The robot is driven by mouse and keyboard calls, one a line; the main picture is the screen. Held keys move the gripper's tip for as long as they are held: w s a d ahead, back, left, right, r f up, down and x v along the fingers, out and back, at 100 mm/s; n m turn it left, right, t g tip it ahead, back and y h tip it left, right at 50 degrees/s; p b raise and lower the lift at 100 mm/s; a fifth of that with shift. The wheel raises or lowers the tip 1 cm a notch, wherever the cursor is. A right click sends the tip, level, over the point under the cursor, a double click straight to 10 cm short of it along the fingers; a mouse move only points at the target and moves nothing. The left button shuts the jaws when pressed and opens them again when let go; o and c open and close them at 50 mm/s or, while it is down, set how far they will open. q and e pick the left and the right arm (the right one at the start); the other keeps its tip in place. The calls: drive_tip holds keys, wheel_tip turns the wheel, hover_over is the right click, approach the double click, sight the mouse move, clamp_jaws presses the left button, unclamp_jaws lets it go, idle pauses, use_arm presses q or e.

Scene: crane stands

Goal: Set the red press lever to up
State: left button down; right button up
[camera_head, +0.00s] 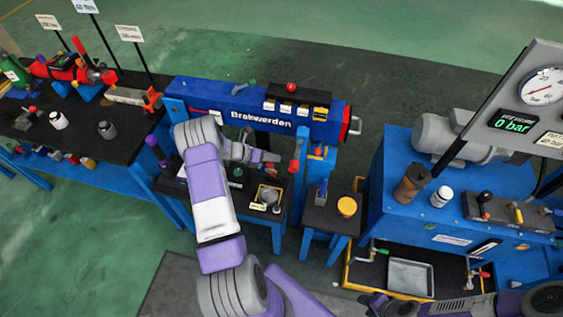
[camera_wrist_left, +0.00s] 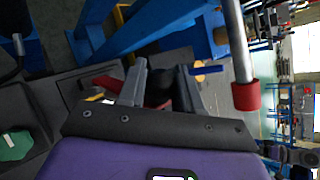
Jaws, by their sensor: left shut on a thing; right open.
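My left gripper (camera_head: 268,157) reaches over the small bench in front of the long blue press marked "Brakwerden" (camera_head: 215,100). In the left wrist view its fingers (camera_wrist_left: 161,88) close around a dark rounded part, whose full shape is hidden. A red piece (camera_wrist_left: 104,82) shows just left of the fingers; I cannot tell whether it joins the held part. A metal rod with a red grip (camera_wrist_left: 246,96) stands right of the fingers, apart from them. A red grip (camera_head: 293,166) also shows right of the gripper in the head view. My right gripper (camera_head: 374,303) is partly visible at the bottom edge.
The small bench holds a dish (camera_head: 268,194). A stool with a yellow round piece (camera_head: 347,207) stands to its right. The blue pump unit (camera_head: 405,150) with its gauge panel (camera_head: 525,100) is at right. A black-topped table (camera_head: 85,130) stands left. Green floor is clear at lower left.

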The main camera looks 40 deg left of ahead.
use_arm(q)
drive_tip(key=shift+w+a+r, duration=0.15)
drive_tip(key=shift+w+a, duration=0.05)
drive_tip(key=shift+w, duration=0.05)
drive_tip(key=c, duration=0.8)
unclamp_jaws()
drive_tip(key=v, duration=0.7)
drive_tip(key=shift+s+r, duration=0.1)
drive_tip(key=shift+s, duration=0.15)
